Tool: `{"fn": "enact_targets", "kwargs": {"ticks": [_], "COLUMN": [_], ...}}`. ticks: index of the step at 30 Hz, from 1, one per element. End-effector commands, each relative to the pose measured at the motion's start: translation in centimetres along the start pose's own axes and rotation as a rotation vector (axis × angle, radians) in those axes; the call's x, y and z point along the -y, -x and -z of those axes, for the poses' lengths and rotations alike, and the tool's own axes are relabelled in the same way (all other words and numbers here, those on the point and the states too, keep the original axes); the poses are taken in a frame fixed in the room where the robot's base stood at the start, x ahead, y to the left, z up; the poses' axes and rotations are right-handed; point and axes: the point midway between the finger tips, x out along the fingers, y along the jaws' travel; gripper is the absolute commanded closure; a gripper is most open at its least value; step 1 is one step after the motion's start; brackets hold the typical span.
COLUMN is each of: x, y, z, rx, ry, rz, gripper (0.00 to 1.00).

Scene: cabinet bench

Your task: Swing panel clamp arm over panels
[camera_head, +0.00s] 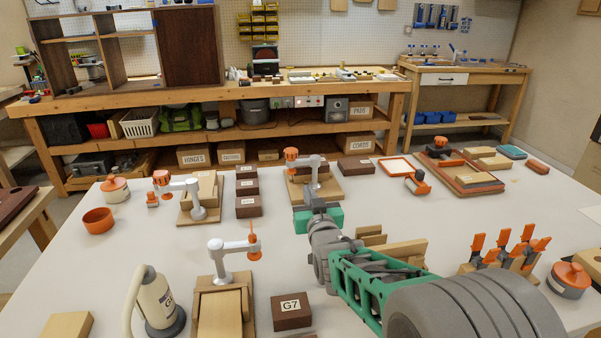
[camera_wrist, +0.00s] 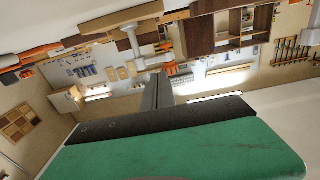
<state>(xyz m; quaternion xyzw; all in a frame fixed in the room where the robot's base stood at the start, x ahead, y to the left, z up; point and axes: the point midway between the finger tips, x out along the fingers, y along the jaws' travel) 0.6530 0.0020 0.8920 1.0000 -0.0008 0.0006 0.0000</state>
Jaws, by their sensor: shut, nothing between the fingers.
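Three swing clamps with light grey arms and orange knobs stand on wooden bases on the white table. The middle clamp (camera_head: 315,170) stands beyond my gripper, with brown and tan panels (camera_head: 300,178) at its base; its arm reaches left to the knob (camera_head: 291,155). The left clamp (camera_head: 197,196) and the front clamp (camera_head: 222,262) each have wooden boards at their bases. Which one the task means I cannot tell. My gripper (camera_head: 317,197) is shut and empty, in front of the middle clamp; contact cannot be judged. In the wrist view its fingers (camera_wrist: 158,92) are together, with a clamp (camera_wrist: 130,42) beyond.
Labelled brown blocks (camera_head: 247,188) stand between the left and middle clamps. A G7 block (camera_head: 291,311) and a white jug (camera_head: 158,302) are in front. Orange-handled clamps (camera_head: 505,250) stand at the right. Tan wood pieces (camera_head: 395,248) lie beside my arm.

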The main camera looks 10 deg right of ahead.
Motion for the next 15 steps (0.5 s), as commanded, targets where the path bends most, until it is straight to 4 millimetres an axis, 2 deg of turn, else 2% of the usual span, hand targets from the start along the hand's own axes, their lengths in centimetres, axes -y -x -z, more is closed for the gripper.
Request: {"fn": "enact_targets", "kwargs": {"ticks": [9,15], "x": [0.0,0.0], "y": [-6.9,-10.7], "z": [-0.2,-0.1], "rx": [0.001,0.000], "ry": [0.000,0.000], "rz": [0.000,0.000], "gripper": [1.00,1.00]}}
